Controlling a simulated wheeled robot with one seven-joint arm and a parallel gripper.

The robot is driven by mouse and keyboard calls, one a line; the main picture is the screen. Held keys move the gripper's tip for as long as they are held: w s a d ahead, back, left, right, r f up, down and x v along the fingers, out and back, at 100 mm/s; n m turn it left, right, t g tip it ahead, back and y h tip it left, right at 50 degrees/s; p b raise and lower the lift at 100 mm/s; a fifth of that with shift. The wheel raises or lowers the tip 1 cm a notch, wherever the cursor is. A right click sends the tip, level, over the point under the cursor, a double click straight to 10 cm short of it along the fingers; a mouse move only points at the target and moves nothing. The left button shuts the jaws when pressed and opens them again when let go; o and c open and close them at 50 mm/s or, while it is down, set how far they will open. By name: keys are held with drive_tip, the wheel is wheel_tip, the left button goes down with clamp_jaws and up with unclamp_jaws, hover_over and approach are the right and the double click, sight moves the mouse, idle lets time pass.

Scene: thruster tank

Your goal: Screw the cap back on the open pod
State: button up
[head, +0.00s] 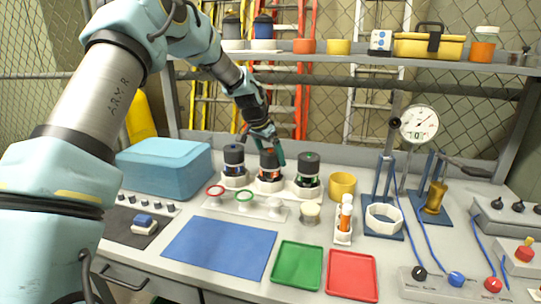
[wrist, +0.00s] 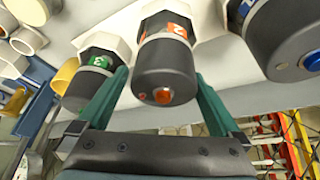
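Three dark pods with white hexagonal bases stand in a row at the back of the bench: a blue-marked pod (head: 233,157), an orange-marked pod numbered 2 (wrist: 166,65), and a green-marked pod numbered 3 (head: 308,168). Each has a dark top with a coloured dot; I see no clearly open pod and no loose cap. My gripper (head: 274,158) is at the orange pod, partly covering it in the head view. In the wrist view my green fingers (wrist: 161,76) are apart, one on each side of the orange pod's dark top. Small gaps show beside it, so contact is not visible.
A white rack (head: 262,212) with red and green rings stands in front of the pods. A yellow cup (head: 342,185) is right of the green pod, a blue box (head: 165,165) to the left. A shelf (head: 350,54) runs above. The blue mat (head: 220,248) is clear.

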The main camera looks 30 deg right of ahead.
sight(269, 155)
drive_tip(key=shift+r, duration=0.1)
